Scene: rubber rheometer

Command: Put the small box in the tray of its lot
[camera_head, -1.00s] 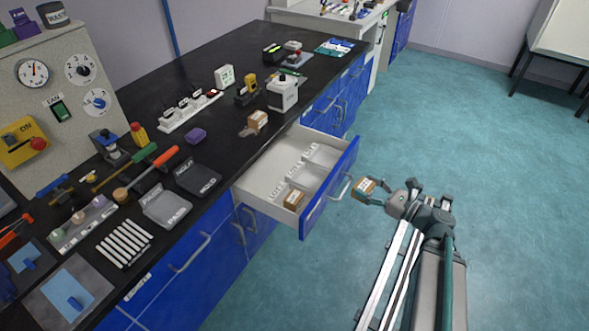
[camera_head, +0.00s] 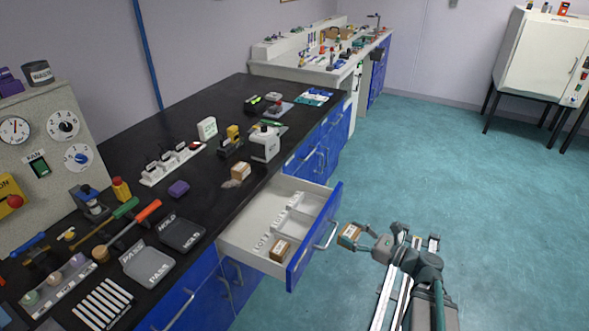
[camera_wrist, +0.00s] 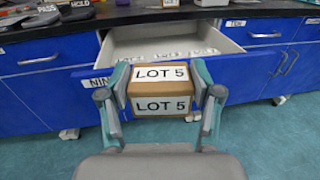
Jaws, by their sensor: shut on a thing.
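My gripper (camera_head: 362,238) is shut on a small brown box (camera_head: 349,234) and holds it in the air outside the open drawer, to the right of the drawer front. In the wrist view the box (camera_wrist: 160,88) carries white labels reading LOT 5, and a gripper finger presses each side. The open drawer (camera_head: 240,236) shows low white dividers with lot labels (camera_head: 277,222); most of their text is too small to read. Another brown box (camera_head: 281,250) lies in the drawer's near compartment. A further brown box (camera_head: 241,172) sits on the black bench top.
The drawer front (camera_head: 314,240) with its handle stands between the held box and the drawer's inside. PASS (camera_head: 148,265) and HOLD (camera_head: 182,235) trays lie on the crowded bench.

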